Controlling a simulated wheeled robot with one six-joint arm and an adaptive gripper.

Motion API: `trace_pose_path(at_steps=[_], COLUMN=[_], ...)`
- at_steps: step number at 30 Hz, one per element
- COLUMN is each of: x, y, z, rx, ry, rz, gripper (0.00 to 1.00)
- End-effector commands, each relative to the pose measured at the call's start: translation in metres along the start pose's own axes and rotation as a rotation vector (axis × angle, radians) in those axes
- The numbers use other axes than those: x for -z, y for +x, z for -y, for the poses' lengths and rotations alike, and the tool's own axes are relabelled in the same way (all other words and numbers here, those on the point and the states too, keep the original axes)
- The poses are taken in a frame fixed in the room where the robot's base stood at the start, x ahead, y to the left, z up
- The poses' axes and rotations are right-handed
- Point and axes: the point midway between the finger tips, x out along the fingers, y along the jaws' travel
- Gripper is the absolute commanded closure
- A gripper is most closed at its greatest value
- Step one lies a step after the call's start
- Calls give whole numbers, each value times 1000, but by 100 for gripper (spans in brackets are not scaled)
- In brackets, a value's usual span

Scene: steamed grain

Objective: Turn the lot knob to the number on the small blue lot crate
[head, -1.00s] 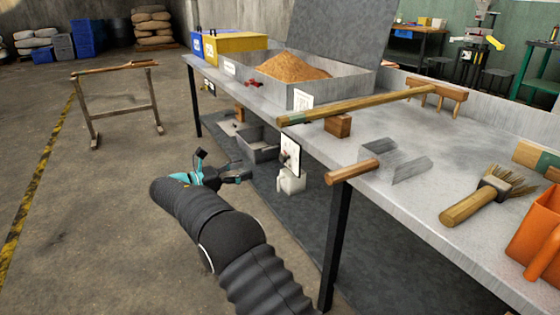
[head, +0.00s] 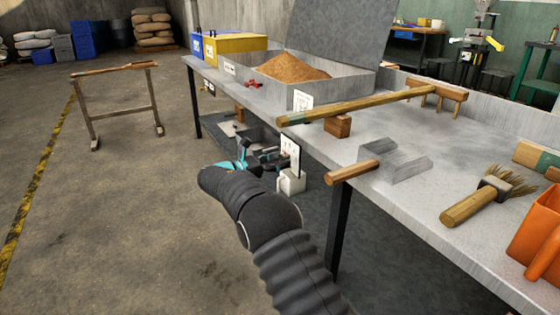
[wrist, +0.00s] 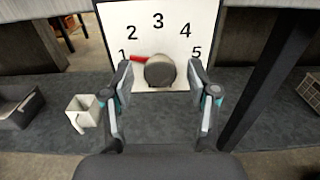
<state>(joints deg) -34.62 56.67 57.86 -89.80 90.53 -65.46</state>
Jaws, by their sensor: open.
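The lot knob (wrist: 160,71) is a dark round knob on a white dial plate (wrist: 203,20) numbered 1 to 5. Its red pointer (wrist: 138,58) points left, close to the 1. In the wrist view my gripper (wrist: 163,80) is open, one finger on each side of the knob; I cannot tell whether they touch it. In the head view my gripper (head: 270,160) is at the dial plate (head: 291,155) under the bench edge, and the knob is hidden there. The small blue lot crate (head: 197,45) stands at the bench's far left end; its label is too small to read.
A yellow crate (head: 232,44) stands beside the blue one. A grain tray (head: 320,85) and a long wooden-handled tool (head: 350,106) lie on the bench (head: 440,150). A table leg (wrist: 275,75) stands right of the gripper; a white container (wrist: 85,113) is below left.

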Motion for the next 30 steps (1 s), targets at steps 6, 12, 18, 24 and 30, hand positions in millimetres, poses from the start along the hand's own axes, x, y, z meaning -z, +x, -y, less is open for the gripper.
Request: trace_pose_path(at_steps=[6, 12, 18, 24, 30], x=[0, 0, 0, 0, 1], y=[5, 5, 5, 5, 5], z=[0, 0, 0, 0, 0], rx=[0, 0, 0, 0, 0], ry=[0, 0, 0, 9, 68], rz=[0, -1, -1, -1, -1], gripper=[41, 56, 100, 100, 100])
